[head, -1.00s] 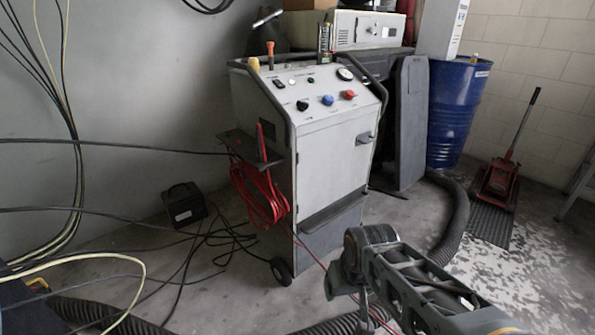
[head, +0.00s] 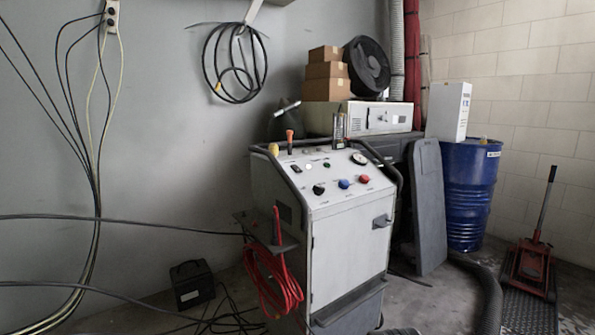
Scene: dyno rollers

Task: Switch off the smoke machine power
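A grey-white wheeled cabinet machine (head: 345,255) stands in the middle of the head view; I cannot read a label naming it as the smoke machine. Its sloped top panel (head: 328,178) carries a black knob (head: 318,189), a blue knob (head: 344,184), a red knob (head: 364,179), a round gauge (head: 359,158) and small dark switches (head: 296,169). Whether a switch is on or off is too small to tell. A second white unit (head: 382,118) with a front panel sits behind it. My gripper and arm are out of view.
A coiled red cable (head: 272,282) hangs at the cabinet's left side. A black box (head: 191,284) and loose cables lie on the floor at left. A dark panel (head: 428,205), a blue drum (head: 467,195), a thick hose (head: 487,290) and a red jack (head: 529,268) stand right.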

